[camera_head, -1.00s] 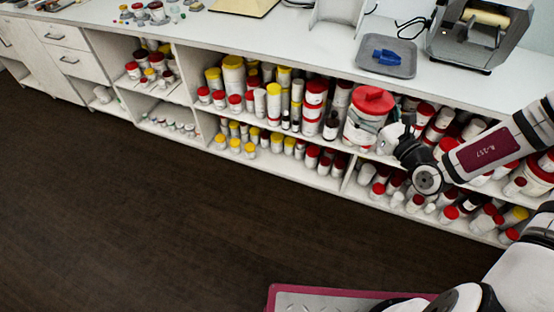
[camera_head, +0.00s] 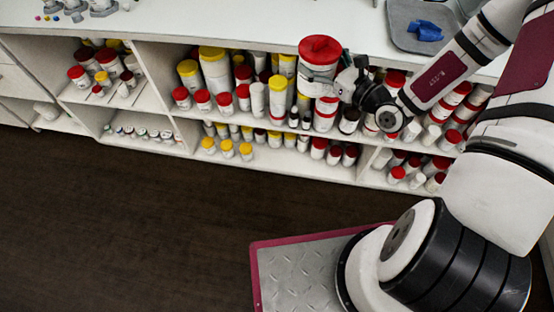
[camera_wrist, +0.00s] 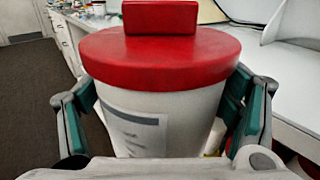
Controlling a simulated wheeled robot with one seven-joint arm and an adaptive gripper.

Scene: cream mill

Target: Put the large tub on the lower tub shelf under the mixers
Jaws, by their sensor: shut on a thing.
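The large tub is white with a broad red lid; its lid (camera_head: 320,50) and body (camera_head: 313,79) stand upright in my gripper (camera_head: 325,82) in the head view. In the wrist view the tub (camera_wrist: 165,105) fills the middle, with a grey label on its side and a finger of my gripper (camera_wrist: 162,108) on each side of it. My gripper is shut on the tub. The tub is in front of the shelf unit's upper level. The lower shelf (camera_head: 290,166) holds several small red- and yellow-lidded tubs. The arm hides part of the shelves to the right.
The upper shelf is crowded with red- and yellow-lidded tubs (camera_head: 213,70). Above it is the white worktop (camera_head: 240,25), with a grey tray (camera_head: 408,38) holding a blue item (camera_head: 425,31). The dark floor (camera_head: 130,220) in front of the shelves is clear.

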